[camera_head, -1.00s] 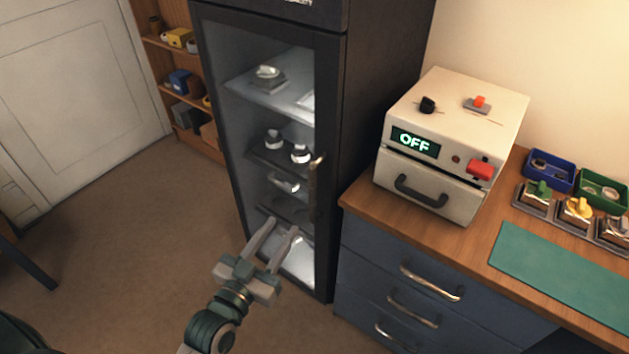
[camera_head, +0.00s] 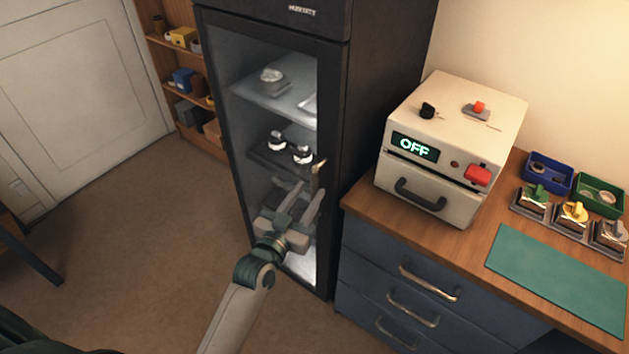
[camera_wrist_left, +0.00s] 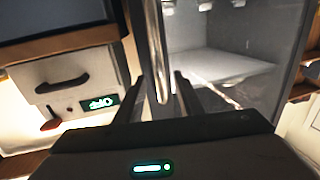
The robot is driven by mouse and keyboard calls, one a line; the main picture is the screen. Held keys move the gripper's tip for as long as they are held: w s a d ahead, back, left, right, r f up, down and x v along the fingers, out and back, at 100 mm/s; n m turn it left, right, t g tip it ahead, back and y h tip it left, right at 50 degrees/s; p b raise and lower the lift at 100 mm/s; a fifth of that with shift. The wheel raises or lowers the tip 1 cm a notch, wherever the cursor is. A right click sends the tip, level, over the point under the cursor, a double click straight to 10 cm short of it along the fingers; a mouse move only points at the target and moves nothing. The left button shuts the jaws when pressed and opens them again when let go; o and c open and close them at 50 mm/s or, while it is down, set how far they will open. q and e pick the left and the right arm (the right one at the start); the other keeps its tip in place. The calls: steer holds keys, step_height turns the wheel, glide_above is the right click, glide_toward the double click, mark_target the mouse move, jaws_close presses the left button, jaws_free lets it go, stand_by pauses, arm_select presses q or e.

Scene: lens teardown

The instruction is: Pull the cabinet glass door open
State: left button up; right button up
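The tall dark cabinet (camera_head: 385,80) stands left of the worktop. Its glass door (camera_head: 331,110) has a dark frame and looks shut. A slim brass-coloured handle (camera_head: 318,176) runs upright on the door's right side, and it shows as a metal bar in the left wrist view (camera_wrist_left: 157,50). My left gripper (camera_head: 302,190) is open in front of the door, close to the handle's lower part. In the left wrist view the handle's lower end appears between the two open fingers (camera_wrist_left: 158,92), with no clear contact. My right gripper is out of view.
Lit shelves behind the glass hold several small items. A cream box reading OFF (camera_head: 450,150) stands on the wooden worktop (camera_head: 455,237), above blue drawers with metal handles, right of the cabinet. The floor (camera_head: 150,240) left of the cabinet is clear.

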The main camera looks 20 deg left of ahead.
mark_target(313, 187)
arm_select(q)
steer(key=shift+w+d+p, duration=0.15)
steer(key=shift+w+d, duration=0.05)
steer(key=shift+w, duration=0.85)
steer(key=shift+w+d+p, duration=0.15)
steer(key=shift+w, duration=0.9)
jaws_close()
